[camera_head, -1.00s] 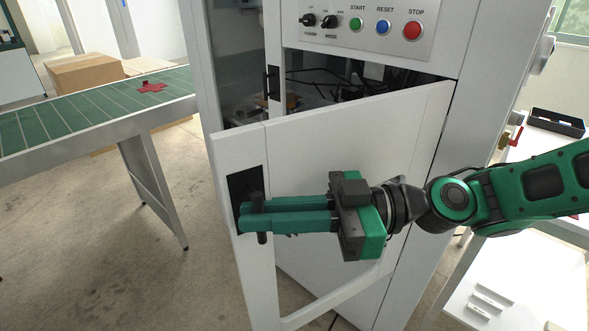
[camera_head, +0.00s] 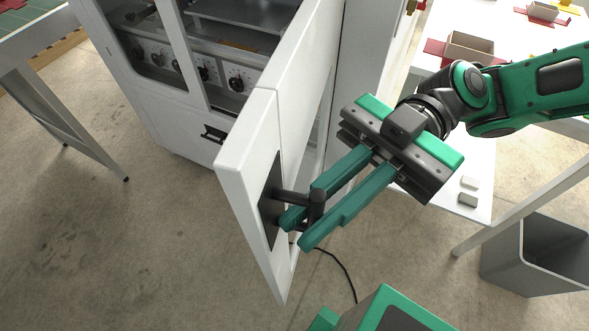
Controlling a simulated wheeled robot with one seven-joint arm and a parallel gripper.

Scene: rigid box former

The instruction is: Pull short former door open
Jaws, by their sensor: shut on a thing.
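The short former door (camera_head: 265,130) is white and stands swung out from the machine, seen nearly edge-on. Its black handle (camera_head: 316,199) is a short upright bar on a dark plate near the door's free edge. My gripper (camera_head: 297,232) is at the handle, its two long green fingers reaching from the upper right, one on each side of the bar. It is shut on the handle. The white former (camera_head: 160,118) stands behind the door. The inner side of the door is mostly hidden.
A grey bin (camera_head: 535,255) stands on the floor at the right. A white table (camera_head: 480,200) with cardboard boxes (camera_head: 468,48) and red pieces is at the upper right. A black cable (camera_head: 340,265) lies on the floor below the door. The floor at lower left is clear.

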